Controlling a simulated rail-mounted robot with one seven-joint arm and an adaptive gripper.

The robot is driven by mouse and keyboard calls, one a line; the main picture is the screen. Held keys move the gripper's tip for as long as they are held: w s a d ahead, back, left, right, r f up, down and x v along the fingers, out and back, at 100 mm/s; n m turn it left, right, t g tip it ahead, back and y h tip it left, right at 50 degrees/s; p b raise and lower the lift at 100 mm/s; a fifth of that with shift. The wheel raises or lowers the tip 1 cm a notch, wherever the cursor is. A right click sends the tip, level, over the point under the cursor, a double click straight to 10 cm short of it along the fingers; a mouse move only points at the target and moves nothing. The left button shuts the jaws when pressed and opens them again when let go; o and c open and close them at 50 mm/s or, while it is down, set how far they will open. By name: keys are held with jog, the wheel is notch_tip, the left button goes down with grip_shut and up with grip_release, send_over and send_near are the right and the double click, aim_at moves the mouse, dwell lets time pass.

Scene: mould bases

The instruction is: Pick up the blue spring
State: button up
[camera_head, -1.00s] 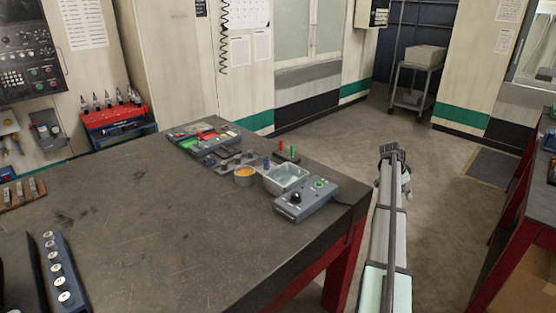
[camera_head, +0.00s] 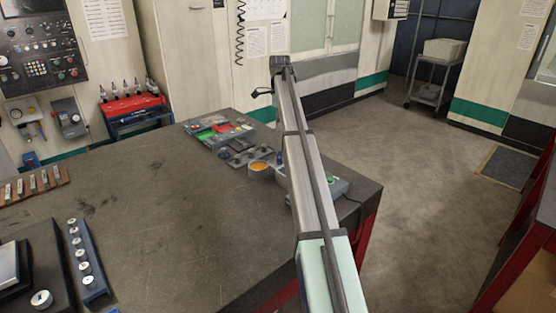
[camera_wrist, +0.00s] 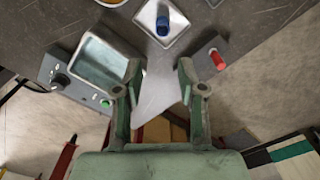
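The blue spring (camera_wrist: 163,22) stands on a light grey diamond-shaped plate (camera_wrist: 180,35) at the top of the wrist view. It looks like a short blue cylinder; its coils are too small to make out. A bit of blue (camera_head: 279,157) shows beside my arm in the head view. My gripper (camera_wrist: 158,75) is open and empty in the wrist view, its two fingers spread below the spring in the picture, apart from it. In the head view, the end of my arm with the gripper (camera_head: 279,66) is far out past the table parts; its fingers are unclear there.
A red cylinder (camera_wrist: 217,60) stands on a dark block right of the fingers. A grey tray (camera_wrist: 93,62) and a control box (camera_wrist: 75,80) lie left. An orange-topped cup (camera_head: 260,170) and a parts tray (camera_head: 218,130) are nearby. The table's left middle is clear.

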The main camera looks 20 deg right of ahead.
jog(key=p, duration=0.3)
send_over(280, 156)
notch_tip(280, 156, down, 11)
jog(key=shift+a+r, duration=0.1)
jog(key=shift+r, duration=0.1)
jog(key=shift+w+f+p, duration=0.1)
jog(key=shift+f+p, duration=1.2)
jog(key=shift+f, duration=1.4)
grip_shut()
